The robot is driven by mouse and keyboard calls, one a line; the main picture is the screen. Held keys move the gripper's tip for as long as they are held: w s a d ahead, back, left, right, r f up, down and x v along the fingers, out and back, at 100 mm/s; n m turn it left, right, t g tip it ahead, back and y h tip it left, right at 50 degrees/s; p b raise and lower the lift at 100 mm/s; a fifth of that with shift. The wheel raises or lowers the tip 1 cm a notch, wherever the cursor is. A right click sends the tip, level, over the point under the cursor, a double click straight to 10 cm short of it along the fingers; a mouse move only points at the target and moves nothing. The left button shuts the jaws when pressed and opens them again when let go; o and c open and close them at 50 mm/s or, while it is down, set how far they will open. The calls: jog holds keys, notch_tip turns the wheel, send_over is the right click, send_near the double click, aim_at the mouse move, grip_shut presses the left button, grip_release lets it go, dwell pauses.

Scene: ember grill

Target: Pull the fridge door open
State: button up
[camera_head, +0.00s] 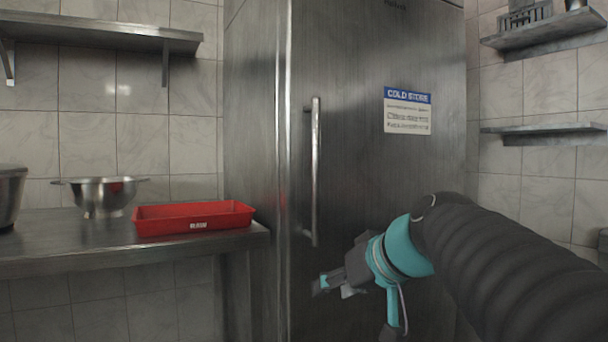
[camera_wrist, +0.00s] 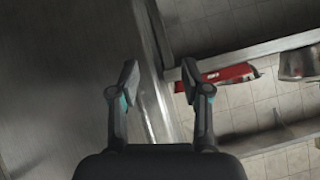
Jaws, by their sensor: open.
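The fridge door (camera_head: 370,170) is a tall brushed-steel panel with a blue and white "COLD STORE" sign (camera_head: 407,110); it looks shut. Its long vertical bar handle (camera_head: 315,170) is near the door's left edge. My gripper (camera_head: 328,287) is in front of the lower door, below and slightly right of the handle's lower end, apart from it. In the wrist view my gripper (camera_wrist: 160,78) shows two spread fingers with nothing held between them. Steel surfaces of the fridge lie beyond the fingers; I cannot clearly make out the handle there.
A steel counter (camera_head: 50,243) stands left of the fridge, holding a red tray (camera_head: 193,217), a colander (camera_head: 103,196) and part of a pot (camera_head: 10,195). Wall shelves hang at left (camera_head: 100,34) and right (camera_head: 545,130). The space before the door looks clear.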

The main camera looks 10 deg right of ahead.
jog(key=w+d+r+n+t+y+b, duration=0.1)
jog(key=w+d+r+t+y+b, duration=0.15)
jog(key=w+r, duration=0.5)
jog(key=n+t+y+b, duration=0.2)
jog(key=n+t, duration=0.1)
jog(key=t, duration=0.1)
send_near(319, 159)
jog(key=p+x, duration=0.3)
jog(key=x, duration=0.8)
grip_shut()
